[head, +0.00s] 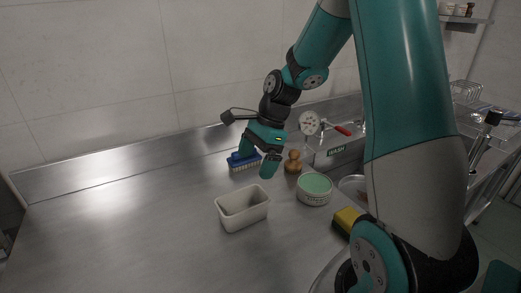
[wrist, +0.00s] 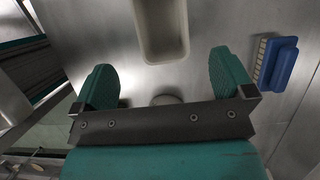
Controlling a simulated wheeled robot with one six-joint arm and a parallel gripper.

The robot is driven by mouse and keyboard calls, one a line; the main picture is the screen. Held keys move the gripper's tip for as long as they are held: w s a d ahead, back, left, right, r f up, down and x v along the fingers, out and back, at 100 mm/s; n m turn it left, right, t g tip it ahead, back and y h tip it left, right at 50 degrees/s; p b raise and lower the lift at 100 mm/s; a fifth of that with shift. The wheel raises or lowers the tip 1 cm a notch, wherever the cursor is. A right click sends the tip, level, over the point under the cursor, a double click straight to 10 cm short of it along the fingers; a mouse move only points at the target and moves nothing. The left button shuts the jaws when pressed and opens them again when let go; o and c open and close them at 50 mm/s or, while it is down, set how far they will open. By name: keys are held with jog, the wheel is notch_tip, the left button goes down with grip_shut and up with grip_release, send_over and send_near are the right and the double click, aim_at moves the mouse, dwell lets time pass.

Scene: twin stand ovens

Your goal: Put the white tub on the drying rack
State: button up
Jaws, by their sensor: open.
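The white tub (head: 231,219), an open rectangular container, stands upright on the steel counter in the head view. In the wrist view the white tub (wrist: 186,30) lies ahead of the fingertips, partly cut off by the top edge. My gripper (head: 258,160) is above the counter, behind the tub in the head view. In the wrist view my gripper (wrist: 164,78) has its fingers wide apart with nothing between them, and the tub is apart from them. A wire rack (head: 466,90), seemingly the drying rack, stands at the far right, partly hidden by my arm.
A blue brush (head: 240,165) lies behind the tub, near my gripper. The counter's left side is clear.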

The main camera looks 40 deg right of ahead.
jog(key=s+a+r+n, duration=0.4)
jog(key=a+n, duration=0.3)
jog(key=s+a+r+n, duration=0.3)
jog(key=a+r+n, duration=0.1)
jog(key=a+n, duration=0.3)
jog(key=s+a+r+n, duration=0.2)
jog(key=s+a+n, duration=0.5)
jog(key=s+n, duration=0.45)
jog(key=m+p, duration=0.3)
jog(key=m, duration=2.3)
send_over(243, 202)
jog(key=s, duration=0.3)
notch_tip(243, 202, down, 18)
jog(key=r, duration=0.1)
jog(key=shift+n, duration=0.25)
jog(key=p+x, duration=0.2)
jog(key=x, duration=0.2)
jog(key=shift+s+a+f, duration=0.15)
jog(key=shift+s+f, duration=0.05)
jog(key=shift+f, duration=0.15)
jog(key=shift+w+a+f, duration=0.1)
jog(key=shift+a+f, duration=0.05)
jog(key=shift+f, duration=0.3)
